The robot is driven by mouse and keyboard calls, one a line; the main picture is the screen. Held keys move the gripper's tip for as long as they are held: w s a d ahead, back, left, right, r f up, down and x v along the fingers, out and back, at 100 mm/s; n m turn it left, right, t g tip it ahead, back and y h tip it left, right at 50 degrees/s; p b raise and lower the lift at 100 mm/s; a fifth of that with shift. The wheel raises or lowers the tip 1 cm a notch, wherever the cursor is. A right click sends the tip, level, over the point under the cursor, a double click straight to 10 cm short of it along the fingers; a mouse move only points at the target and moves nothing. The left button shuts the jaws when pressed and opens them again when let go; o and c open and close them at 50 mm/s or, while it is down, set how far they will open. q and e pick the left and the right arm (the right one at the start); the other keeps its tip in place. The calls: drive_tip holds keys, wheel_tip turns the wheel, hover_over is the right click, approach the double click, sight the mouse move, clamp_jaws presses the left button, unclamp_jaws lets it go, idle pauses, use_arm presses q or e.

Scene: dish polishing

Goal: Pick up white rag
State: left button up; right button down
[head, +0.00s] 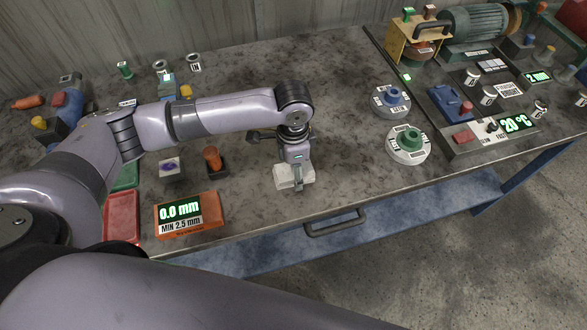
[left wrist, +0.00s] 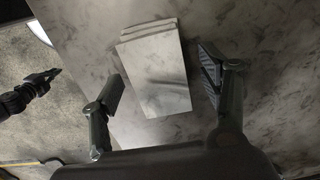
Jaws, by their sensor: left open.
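The white rag (left wrist: 157,78) lies on the table as a folded, layered stack in the left wrist view. In the head view the rag (head: 281,177) shows partly, with my left gripper (head: 297,178) directly over it and hiding part of it. In the left wrist view my left gripper (left wrist: 160,85) is open, with one finger on each side of the rag. Gaps show between the fingers and the rag. I cannot tell how high the fingertips are above the table.
An orange thickness gauge (head: 188,213) reading 0.0 mm and a red tray (head: 122,217) stand left of the rag. Two round pots, one blue-topped (head: 391,100) and one green-topped (head: 408,145), stand to the right. A handle (head: 335,222) sits at the table's front edge. The table around the rag is clear.

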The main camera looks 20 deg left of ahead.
use_arm(q)
drive_tip(key=shift+s+f, duration=0.1)
drive_tip(key=shift+f, duration=0.5)
drive_tip(key=c, duration=1.3)
drive_tip(key=shift+r, duration=0.15)
drive_tip(key=shift+c, duration=0.2)
